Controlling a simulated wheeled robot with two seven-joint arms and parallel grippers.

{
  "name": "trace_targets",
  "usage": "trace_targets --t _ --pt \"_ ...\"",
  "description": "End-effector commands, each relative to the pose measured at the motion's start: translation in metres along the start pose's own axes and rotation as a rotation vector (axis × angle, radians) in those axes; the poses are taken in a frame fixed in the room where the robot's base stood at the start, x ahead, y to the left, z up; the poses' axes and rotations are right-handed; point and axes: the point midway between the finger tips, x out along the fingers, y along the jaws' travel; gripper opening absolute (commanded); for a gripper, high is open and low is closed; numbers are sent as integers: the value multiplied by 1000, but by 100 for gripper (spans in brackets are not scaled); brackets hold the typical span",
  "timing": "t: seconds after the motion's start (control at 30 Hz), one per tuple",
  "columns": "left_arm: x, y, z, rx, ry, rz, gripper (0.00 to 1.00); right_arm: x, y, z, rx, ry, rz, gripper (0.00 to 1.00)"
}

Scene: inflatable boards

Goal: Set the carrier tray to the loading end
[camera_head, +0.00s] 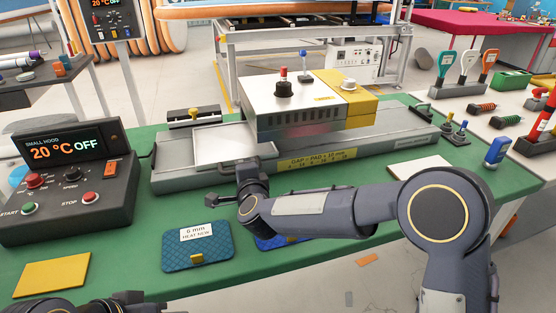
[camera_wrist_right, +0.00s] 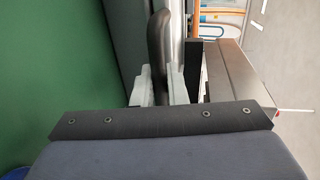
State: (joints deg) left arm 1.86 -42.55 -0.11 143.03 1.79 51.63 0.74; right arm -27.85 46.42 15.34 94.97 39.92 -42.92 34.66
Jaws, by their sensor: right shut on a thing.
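The carrier tray (camera_head: 225,140), a shallow pale tray with a grey rim, lies flat on the long grey bed (camera_head: 180,178) at its left part. Its right side is close to the press housing (camera_head: 290,105). My right gripper (camera_head: 246,172) is at the tray's front edge, mostly hidden by my own wrist. In the right wrist view its two pale fingers (camera_wrist_right: 160,88) are shut on an upright dark handle (camera_wrist_right: 156,45). Only a dark part of my left arm shows at the bottom left edge; its gripper is not visible.
The control box (camera_head: 65,180) reading "20 °C OFF" stands just left of the bed. A blue pad (camera_head: 198,250) and a yellow pad (camera_head: 52,275) lie on the green table (camera_head: 130,265) in front. Small levers (camera_head: 455,132) stand at the bed's right end.

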Motion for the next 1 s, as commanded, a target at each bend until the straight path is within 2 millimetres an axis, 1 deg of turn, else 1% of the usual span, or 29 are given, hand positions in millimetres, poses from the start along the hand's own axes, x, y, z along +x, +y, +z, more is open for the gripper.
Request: trace_targets --t 0.03,0.1,0.23,0.4,0.5,0.6,0.97,1.0 --pt "-3 2 -2 0 0 0 36 -1 1 20 -2 -10 6 0" --pt "-6 2 -3 0 0 0 36 -1 1 39 -3 -9 5 0" --pt "-8 4 -4 0 0 0 36 -1 1 68 -2 -8 5 0" --pt "-11 5 -6 0 0 0 36 -1 2 92 0 -6 5 0" --pt "-12 5 -6 0 0 0 36 0 2 101 -1 -6 5 0" --pt "-12 6 -6 0 0 0 36 0 2 105 -1 -5 5 0" --pt "-12 5 -6 0 0 0 36 -1 2 108 0 -8 4 0" --pt "-12 6 -6 0 0 0 36 -1 2 108 0 -9 4 15"
